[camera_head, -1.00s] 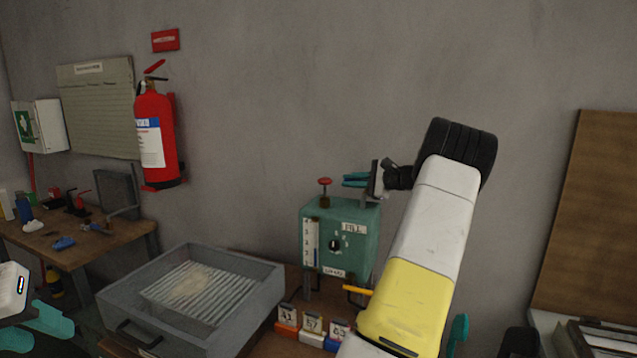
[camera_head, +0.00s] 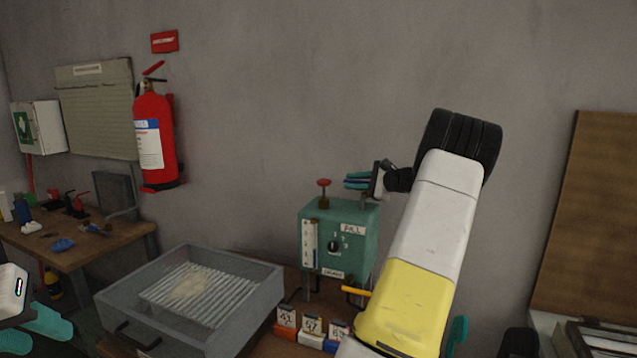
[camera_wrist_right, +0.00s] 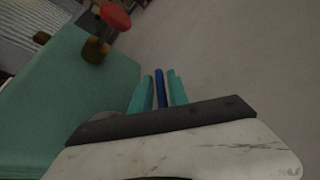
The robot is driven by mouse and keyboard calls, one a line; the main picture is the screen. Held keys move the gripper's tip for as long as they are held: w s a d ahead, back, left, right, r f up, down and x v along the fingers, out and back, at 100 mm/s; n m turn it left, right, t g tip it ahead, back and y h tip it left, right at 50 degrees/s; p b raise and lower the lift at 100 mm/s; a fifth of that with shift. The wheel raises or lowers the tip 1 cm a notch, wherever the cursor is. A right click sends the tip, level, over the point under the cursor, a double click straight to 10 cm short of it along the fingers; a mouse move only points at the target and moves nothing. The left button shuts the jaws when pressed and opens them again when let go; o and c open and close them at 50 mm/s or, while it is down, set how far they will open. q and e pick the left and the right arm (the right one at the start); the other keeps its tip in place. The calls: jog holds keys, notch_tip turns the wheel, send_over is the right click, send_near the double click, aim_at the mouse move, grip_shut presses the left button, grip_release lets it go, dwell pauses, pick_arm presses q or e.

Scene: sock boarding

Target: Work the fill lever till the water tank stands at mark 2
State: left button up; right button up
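The green water tank (camera_head: 364,219) stands against the wall in the head view, with a FILL label and a dial on its front. Its white level gauge (camera_head: 309,244) is upright at the front left; the water level is too small to read. My right gripper (camera_head: 356,181) is above the tank's right side. In the right wrist view its teal fingers (camera_wrist_right: 159,92) are close on both sides of a blue bar, seemingly the fill lever (camera_wrist_right: 160,88), whose mount is hidden. My left gripper (camera_head: 32,330) is open and empty at the lower left.
A red knob (camera_head: 324,183) stands on the tank top, left of my right gripper. A yellow handle (camera_head: 355,290) is below the tank. A grey tray (camera_head: 245,310) and several numbered boxes (camera_head: 311,340) are in front. A fire extinguisher (camera_head: 155,145) hangs on the wall.

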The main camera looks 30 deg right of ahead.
jog(key=v, duration=0.6)
jog(key=shift+s+r, duration=0.1)
jog(key=shift+s, duration=0.15)
jog(key=shift+d, duration=0.1)
